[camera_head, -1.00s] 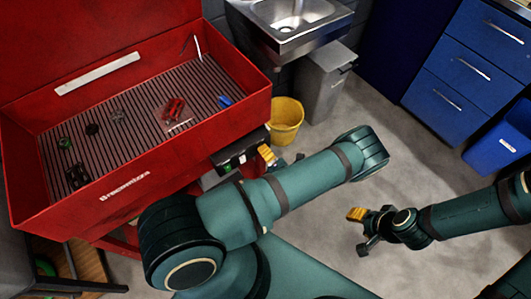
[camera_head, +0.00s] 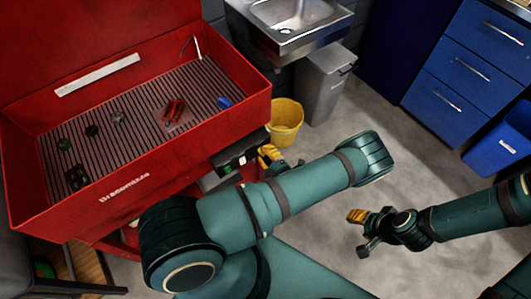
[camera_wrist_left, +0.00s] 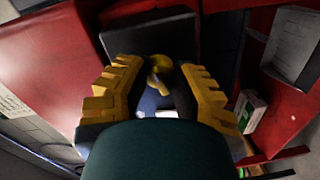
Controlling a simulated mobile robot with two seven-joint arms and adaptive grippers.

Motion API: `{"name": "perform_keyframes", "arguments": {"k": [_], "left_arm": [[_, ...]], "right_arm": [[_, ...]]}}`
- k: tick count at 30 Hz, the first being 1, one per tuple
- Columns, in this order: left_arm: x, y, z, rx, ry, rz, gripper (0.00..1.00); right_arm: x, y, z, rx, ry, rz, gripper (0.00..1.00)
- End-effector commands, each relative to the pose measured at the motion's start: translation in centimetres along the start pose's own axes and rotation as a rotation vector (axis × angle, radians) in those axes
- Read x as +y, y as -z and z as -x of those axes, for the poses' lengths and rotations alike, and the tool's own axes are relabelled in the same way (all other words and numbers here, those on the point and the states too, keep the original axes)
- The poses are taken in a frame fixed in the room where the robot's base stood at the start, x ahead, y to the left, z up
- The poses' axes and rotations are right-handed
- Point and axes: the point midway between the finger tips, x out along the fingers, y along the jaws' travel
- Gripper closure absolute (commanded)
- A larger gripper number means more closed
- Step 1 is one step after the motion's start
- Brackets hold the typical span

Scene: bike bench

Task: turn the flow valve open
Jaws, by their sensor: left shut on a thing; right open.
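The red parts-washer tub (camera_head: 120,205) stands on the left in the head view. A dark box (camera_head: 238,153) with a small green mark sits under its right front side. My left gripper (camera_head: 268,154) is at the right end of this box. In the left wrist view, a yellow rounded knob, which looks like the flow valve (camera_wrist_left: 160,70), is between its yellow fingers against a dark panel. The left gripper is shut on it; the fingers and wrist hide part of it. How far the valve is turned cannot be told. My right gripper (camera_head: 357,215) is open and empty over the floor.
Several small parts and a red tool (camera_head: 173,110) lie on the tub's ribbed floor. A yellow bucket (camera_head: 286,122), a grey bin (camera_head: 322,85) and a steel sink (camera_head: 290,14) stand behind. Blue drawers (camera_head: 468,72) are at right. The grey floor between is clear.

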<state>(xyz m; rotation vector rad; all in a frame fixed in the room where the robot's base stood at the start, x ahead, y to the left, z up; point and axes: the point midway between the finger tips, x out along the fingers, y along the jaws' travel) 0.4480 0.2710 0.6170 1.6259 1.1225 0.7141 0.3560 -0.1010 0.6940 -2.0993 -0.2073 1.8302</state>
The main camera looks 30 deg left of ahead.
Motion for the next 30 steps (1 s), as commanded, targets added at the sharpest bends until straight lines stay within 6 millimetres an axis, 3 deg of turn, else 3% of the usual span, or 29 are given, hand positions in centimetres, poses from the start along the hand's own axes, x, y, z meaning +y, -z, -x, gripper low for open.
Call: {"name": "perform_keyframes", "arguments": {"k": [14, 15, 17, 26, 30], "left_arm": [[0.4, -0.1, -0.2, 0.0, -0.01, -0.007, 1.0], [0.4, -0.1, -0.2, 0.0, -0.01, -0.007, 0.59], [0.3, -0.1, -0.2, 0.0, -0.008, -0.007, 0.4], [0.1, -0.1, 0.0, 0.0, -0.003, -0.009, 0.4], [0.1, -0.1, 1.0, -0.001, -0.002, -0.008, 0.4]], "right_arm": [[0.0, 0.0, 0.0, 0.0, 0.0, 0.0, 0.53], [0.0, 0.0, 0.0, 0.0, 0.0, 0.0, 0.53], [0.0, 0.0, 0.0, 0.0, 0.0, 0.0, 0.53], [0.0, 0.0, 0.0, 0.0, 0.0, 0.0, 0.53], [0.0, 0.0, 0.0, 0.0, 0.0, 0.0, 0.53]]}}
